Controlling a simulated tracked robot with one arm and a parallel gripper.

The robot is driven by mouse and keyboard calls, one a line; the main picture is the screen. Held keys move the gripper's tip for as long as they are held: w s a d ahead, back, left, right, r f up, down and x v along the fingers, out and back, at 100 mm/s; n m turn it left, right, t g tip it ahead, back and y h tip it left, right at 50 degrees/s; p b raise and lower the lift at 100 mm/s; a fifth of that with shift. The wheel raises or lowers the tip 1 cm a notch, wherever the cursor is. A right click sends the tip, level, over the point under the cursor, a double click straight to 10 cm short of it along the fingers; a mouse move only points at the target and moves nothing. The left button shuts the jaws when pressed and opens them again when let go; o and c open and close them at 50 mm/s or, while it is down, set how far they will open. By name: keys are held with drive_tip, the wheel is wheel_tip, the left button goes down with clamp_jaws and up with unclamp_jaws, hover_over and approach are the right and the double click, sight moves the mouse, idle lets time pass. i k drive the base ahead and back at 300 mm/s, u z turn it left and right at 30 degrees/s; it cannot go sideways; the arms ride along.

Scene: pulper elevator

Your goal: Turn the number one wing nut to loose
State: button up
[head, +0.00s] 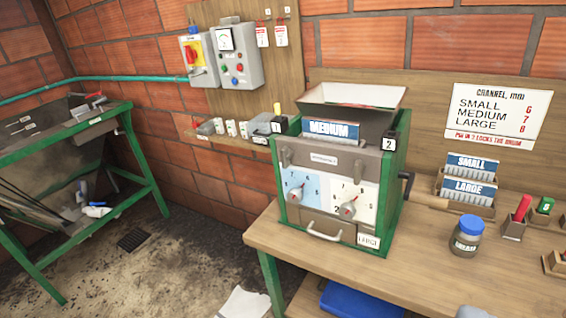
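A green-framed machine (390,185) stands on the wooden bench, with a hopper on top, a plate reading MEDIUM (331,131) and a tag reading 2 (389,143). Its front has a blue dial face (301,190) on the left and a white dial face (365,200) on the right. A grey knob (296,196) sits on the blue face, and a knob with a red mark (348,208) sits on the white face. Small grey fittings (286,157) flank the front label. I cannot make out which part is wing nut number one, nor its setting. My gripper is not in view.
The bench (430,265) holds a blue-lidded jar (466,236), a rack with SMALL and LARGE plates (468,190), and a red-handled tool (522,207) at right. A dark-handled crank (407,187) projects from the machine's right side. A green-framed table (130,165) stands left; floor shows between.

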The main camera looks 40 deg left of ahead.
sight(285, 153)
drive_tip(key=u, duration=0.1)
drive_tip(key=k, duration=1)
drive_tip(key=u, duration=0.55)
drive_tip(key=i, duration=1)
drive_tip(key=z, duration=0.05)
